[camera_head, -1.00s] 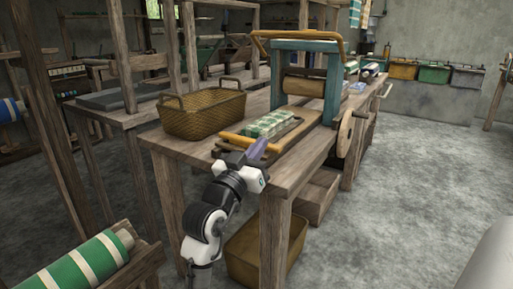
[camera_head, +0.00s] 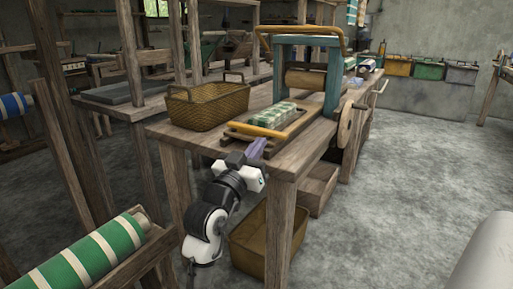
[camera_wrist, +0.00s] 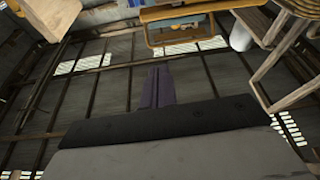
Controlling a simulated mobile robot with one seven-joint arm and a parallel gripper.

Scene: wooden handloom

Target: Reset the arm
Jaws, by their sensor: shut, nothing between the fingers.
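My arm rises in front of the near end of the wooden table in the head view. My gripper (camera_head: 256,148) has purple fingers that point up, close to the table's near edge. The fingers are shut together with nothing between them. In the wrist view the closed fingers (camera_wrist: 158,86) point toward the slatted ceiling.
The wooden table (camera_head: 295,165) carries a wicker basket (camera_head: 207,106), a tray with a folded green-and-white cloth (camera_head: 273,115) and a teal-framed roller press (camera_head: 331,75). A bin (camera_head: 250,240) stands below. A green striped roll (camera_head: 85,260) lies at lower left.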

